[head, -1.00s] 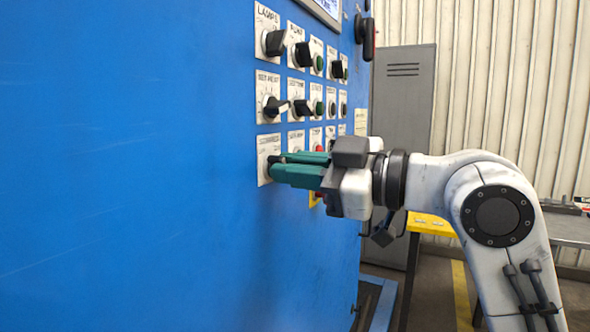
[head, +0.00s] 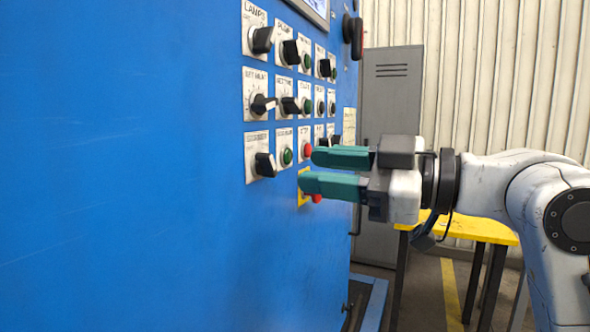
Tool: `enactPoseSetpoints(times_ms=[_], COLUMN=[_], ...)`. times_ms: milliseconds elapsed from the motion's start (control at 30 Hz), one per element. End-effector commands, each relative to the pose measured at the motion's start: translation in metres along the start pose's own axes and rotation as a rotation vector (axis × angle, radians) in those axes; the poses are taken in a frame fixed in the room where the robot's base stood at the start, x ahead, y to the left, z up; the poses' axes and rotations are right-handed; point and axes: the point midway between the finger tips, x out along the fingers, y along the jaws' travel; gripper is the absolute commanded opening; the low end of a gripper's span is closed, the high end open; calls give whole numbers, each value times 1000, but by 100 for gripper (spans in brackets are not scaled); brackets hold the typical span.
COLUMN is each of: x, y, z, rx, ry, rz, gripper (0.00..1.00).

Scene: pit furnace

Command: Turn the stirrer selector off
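A blue control panel carries rows of selectors and buttons. The lower-left selector (head: 265,165) has a black handle on a white plate; its label is too blurred to read surely as stirrer. The handle stands out from the plate, with its pale-marked end towards the right; I cannot tell which position it points to. My gripper (head: 308,169) has green fingers, spread apart with nothing between them. It is to the right of this selector, clear of it, in front of the lower buttons, and hides part of that area.
Above are the lamps selector (head: 262,40), the pump selector (head: 290,52) and two middle-row selectors (head: 262,104) (head: 290,105). A green button (head: 287,156) and a red button (head: 308,149) are close to my fingers. A yellow table (head: 470,229) and grey cabinet (head: 390,95) stand behind.

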Motion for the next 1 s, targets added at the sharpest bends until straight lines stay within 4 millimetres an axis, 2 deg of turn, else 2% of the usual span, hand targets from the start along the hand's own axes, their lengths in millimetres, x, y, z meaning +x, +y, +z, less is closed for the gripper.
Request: enactPoseSetpoints(times_ms=[100, 300, 733, 867, 967, 1000], x=[-22, -43, -47, -50, -55, -58], y=[0, 0, 0, 0, -4, -8], z=[1, 0, 0, 23, 62, 82], rx=[-1, -1, 0, 60, 159, 208], ry=[-1, 0, -1, -31, -88, -119], rz=[3, 1, -1, 29, 82, 107], gripper=[38, 38, 38, 38, 38, 38])
